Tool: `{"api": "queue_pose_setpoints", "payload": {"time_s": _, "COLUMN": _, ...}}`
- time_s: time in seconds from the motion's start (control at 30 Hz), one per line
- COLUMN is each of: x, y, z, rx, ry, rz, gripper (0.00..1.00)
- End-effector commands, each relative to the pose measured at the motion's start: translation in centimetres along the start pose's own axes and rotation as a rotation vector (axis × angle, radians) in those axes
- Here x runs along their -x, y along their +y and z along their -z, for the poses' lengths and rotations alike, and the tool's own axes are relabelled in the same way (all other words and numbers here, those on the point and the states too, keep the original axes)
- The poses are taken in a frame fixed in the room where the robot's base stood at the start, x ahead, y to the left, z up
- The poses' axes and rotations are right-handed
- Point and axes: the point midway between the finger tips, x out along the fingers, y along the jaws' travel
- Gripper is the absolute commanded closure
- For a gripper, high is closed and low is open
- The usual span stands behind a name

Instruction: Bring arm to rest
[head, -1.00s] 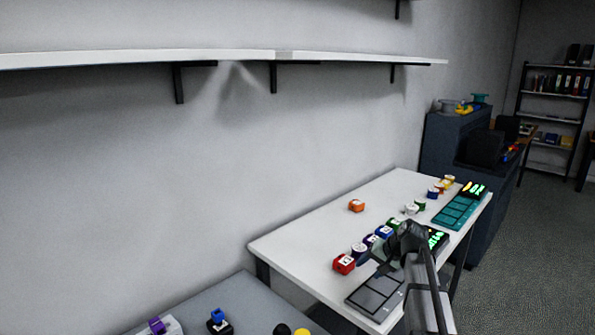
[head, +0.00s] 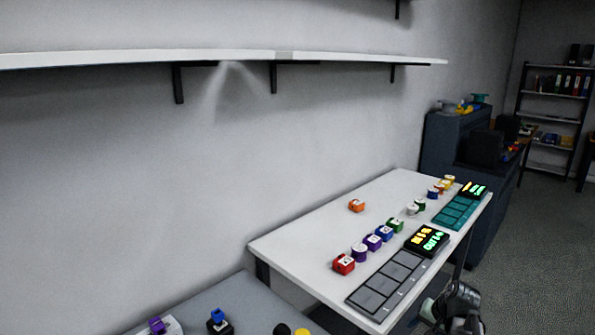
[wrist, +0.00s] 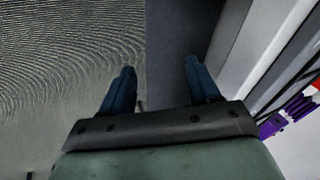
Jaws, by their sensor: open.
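My gripper (wrist: 158,75) shows in the wrist view with its two dark fingers spread apart and nothing between them. It points down past the edge of the white table toward the floor. In the head view, part of my arm (head: 455,305) is low at the right, beside the table's near edge and clear of the tabletop. The gripper's fingertips cannot be made out there.
The white table (head: 300,245) holds a grey compartment tray (head: 372,299), a teal tray (head: 455,212), lit displays, a red block (head: 344,264), an orange block (head: 356,205) and several other coloured pieces. A grey table (head: 190,304) stands at the lower left. Open floor (head: 530,260) lies right.

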Motion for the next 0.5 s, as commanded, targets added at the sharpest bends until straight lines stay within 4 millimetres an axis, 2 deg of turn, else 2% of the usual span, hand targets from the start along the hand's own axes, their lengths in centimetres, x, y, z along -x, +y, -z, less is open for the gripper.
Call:
{"api": "queue_pose_setpoints", "payload": {"time_s": 0.03, "x": -1.5, "y": 0.1, "z": -1.2, "rx": 0.008, "ry": -0.026, "rz": -0.01, "gripper": 0.39}}
{"api": "queue_pose_setpoints", "payload": {"time_s": 0.2, "x": -6.2, "y": 0.6, "z": -5.3, "rx": 0.039, "ry": -0.111, "rz": -0.048, "gripper": 0.39}}
{"api": "queue_pose_setpoints", "payload": {"time_s": 0.5, "x": -13.5, "y": 2.0, "z": -13.4, "rx": 0.102, "ry": -0.263, "rz": -0.12, "gripper": 0.39}}
